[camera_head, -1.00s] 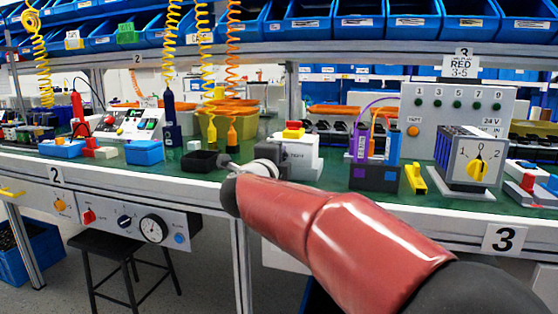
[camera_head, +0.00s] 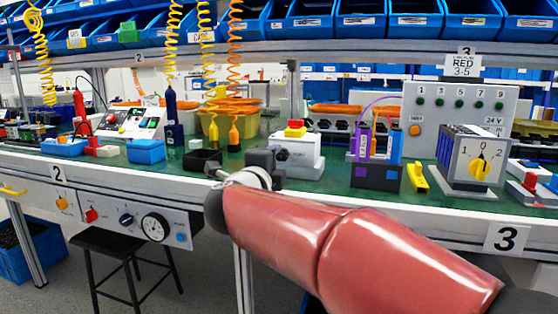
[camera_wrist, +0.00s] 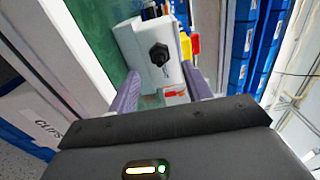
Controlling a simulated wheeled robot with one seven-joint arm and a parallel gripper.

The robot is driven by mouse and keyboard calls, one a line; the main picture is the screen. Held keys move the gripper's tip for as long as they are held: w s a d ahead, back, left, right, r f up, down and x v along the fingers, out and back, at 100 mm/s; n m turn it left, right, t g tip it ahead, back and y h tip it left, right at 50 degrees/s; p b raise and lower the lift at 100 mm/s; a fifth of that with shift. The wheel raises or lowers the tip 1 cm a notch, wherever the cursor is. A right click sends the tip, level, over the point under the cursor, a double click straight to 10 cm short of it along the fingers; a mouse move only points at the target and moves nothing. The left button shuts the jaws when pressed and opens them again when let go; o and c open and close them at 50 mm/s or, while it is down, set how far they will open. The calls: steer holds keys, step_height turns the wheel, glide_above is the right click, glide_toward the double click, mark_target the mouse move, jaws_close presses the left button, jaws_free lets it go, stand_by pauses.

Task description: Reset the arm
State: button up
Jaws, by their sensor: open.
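My gripper (camera_wrist: 161,88) is open, with its two pale purple fingers apart and nothing between the tips. In the wrist view a white box with a black rotary knob (camera_wrist: 158,54) lies ahead of the fingers, apart from them as far as I can tell. In the head view the same white box (camera_head: 304,158) stands on the green bench, with a red and yellow button on top. My dark gripper shows just left of it and partly covers its left side. My red arm reaches in from the lower right.
A box with a yellow rotary knob (camera_head: 480,167) stands at the right. A purple and blue holder (camera_head: 376,176) and a yellow block (camera_head: 416,178) are between. A black tray (camera_head: 202,160) sits to the left. Coiled cords hang above the bench (camera_head: 330,190).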

steer(key=v, duration=0.2)
steer(key=shift+s+a, duration=0.1)
steer(key=shift+s, duration=0.15)
steer(key=s+d+r+n+y+p, duration=0.15)
steer(key=s+n+y+p, duration=0.25)
steer(key=s+n+y, duration=0.7)
steer(key=s+d+f+n+g+h+p, duration=0.2)
steer(key=s+d+f+n+g+h, duration=0.3)
steer(key=s+d+f+n+g, duration=0.5)
steer(key=s+d+f+g, duration=0.1)
steer(key=s+d+f, duration=0.3)
steer(key=s+f, duration=0.4)
steer(key=shift+d+f+n+g+p, duration=0.25)
steer(key=shift+d+n+g+p, duration=0.05)
steer(key=shift+d+n, duration=0.1)
